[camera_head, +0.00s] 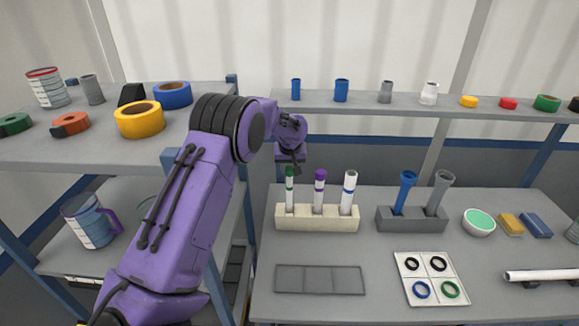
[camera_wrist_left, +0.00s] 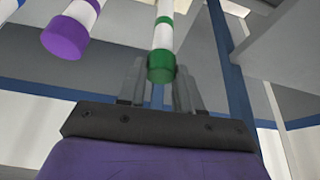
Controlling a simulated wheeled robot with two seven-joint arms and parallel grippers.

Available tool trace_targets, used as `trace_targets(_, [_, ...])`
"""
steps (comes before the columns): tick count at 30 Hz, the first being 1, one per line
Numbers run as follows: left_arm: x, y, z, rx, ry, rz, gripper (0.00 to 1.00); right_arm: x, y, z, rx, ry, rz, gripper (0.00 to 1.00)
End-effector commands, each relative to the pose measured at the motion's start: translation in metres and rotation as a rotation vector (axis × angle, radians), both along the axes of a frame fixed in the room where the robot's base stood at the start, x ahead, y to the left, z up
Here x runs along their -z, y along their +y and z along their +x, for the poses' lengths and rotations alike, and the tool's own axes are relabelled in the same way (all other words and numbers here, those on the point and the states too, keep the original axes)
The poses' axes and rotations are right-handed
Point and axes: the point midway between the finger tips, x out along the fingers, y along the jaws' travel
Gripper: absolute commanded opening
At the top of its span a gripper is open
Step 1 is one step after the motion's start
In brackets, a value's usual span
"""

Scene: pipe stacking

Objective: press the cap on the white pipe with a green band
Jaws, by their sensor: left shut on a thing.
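The white pipe with a green band (camera_head: 290,195) stands upright in the leftmost place of a cream rack (camera_head: 318,224). A green cap (camera_wrist_left: 161,68) is on its upper end, and the green band shows on the white pipe in the wrist view (camera_wrist_left: 163,38). My left gripper (camera_head: 290,162) is at the top of this pipe. In the wrist view its fingers (camera_wrist_left: 160,88) lie on both sides of the green cap and are shut on it. The exact finger contact is partly hidden. My right gripper is not in view.
Beside it in the rack stand a purple-capped pipe (camera_head: 319,192) and a white pipe with a blue band (camera_head: 348,194). A grey rack (camera_head: 411,222) holds blue and grey pipes. A back shelf (camera_head: 440,105) carries several fittings. A flat grey tray (camera_head: 320,280) is empty.

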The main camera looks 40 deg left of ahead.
Motion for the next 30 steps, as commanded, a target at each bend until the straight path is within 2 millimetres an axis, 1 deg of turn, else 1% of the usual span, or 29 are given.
trace_targets(19, [0.013,0.000,0.000,0.000,-0.001,0.001,0.06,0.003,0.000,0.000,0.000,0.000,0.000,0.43])
trace_targets(20, [0.013,0.000,0.000,0.000,-0.001,0.000,0.44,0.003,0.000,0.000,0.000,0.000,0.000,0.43])
trace_targets(21, [0.013,0.000,0.000,0.000,-0.001,0.000,0.57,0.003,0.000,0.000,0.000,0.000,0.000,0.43])
trace_targets(22, [0.013,0.000,0.000,0.000,-0.001,0.001,0.64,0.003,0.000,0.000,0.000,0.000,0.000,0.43])
trace_targets(28, [0.013,0.000,0.000,0.000,0.000,0.000,0.64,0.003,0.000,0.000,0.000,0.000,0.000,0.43])
trace_targets(29, [0.013,0.000,0.000,0.000,0.000,0.000,0.70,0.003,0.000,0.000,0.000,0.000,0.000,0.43])
trace_targets(30, [0.013,0.000,0.000,0.000,0.000,0.000,0.83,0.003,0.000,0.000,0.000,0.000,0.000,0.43])
